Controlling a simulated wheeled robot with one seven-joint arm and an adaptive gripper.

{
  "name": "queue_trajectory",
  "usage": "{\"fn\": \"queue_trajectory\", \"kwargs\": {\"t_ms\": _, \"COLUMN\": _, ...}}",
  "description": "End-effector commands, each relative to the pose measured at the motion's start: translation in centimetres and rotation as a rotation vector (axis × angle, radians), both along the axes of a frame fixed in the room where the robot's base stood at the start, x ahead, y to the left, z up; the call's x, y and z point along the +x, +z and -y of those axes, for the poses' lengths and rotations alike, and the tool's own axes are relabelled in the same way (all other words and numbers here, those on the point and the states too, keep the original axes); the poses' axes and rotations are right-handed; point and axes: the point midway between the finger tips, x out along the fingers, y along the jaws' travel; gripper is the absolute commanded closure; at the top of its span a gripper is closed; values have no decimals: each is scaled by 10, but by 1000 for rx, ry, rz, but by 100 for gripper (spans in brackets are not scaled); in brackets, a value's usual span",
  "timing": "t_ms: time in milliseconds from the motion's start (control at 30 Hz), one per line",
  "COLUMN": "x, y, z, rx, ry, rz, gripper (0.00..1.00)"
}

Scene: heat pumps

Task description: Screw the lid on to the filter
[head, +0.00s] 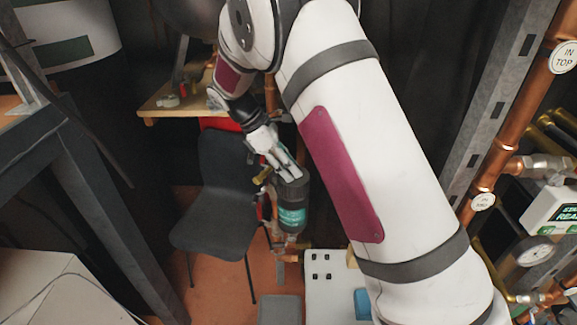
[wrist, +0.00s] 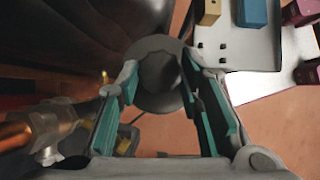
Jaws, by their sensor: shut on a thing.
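The filter (head: 292,216) is a dark upright cylinder with a green label, mounted on copper pipework in the head view. Its dark grey round lid (head: 291,186) sits at the top of it; I cannot tell whether the two are threaded together. My gripper (head: 284,170) reaches down to the lid from above. In the wrist view the teal-padded fingers of my gripper (wrist: 160,84) are on either side of the lid (wrist: 158,72), closed on its narrower middle part. The lid hides the filter body below it in the wrist view.
A black chair (head: 222,190) stands left of the filter. A white board (head: 325,282) with coloured blocks is below. Copper pipes (head: 520,95) run at right.

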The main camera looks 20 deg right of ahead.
Motion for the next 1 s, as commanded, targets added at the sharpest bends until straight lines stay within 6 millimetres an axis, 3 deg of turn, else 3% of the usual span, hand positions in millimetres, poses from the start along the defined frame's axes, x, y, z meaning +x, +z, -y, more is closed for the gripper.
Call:
{"fn": "queue_trajectory", "kwargs": {"t_ms": 400, "x": 6, "y": 2, "z": 2, "rx": 0, "ry": -183, "rz": 11, "gripper": 100}}
{"fn": "queue_trajectory", "kwargs": {"t_ms": 1000, "x": 7, "y": 2, "z": 2, "rx": 0, "ry": -273, "rz": 12, "gripper": 100}}
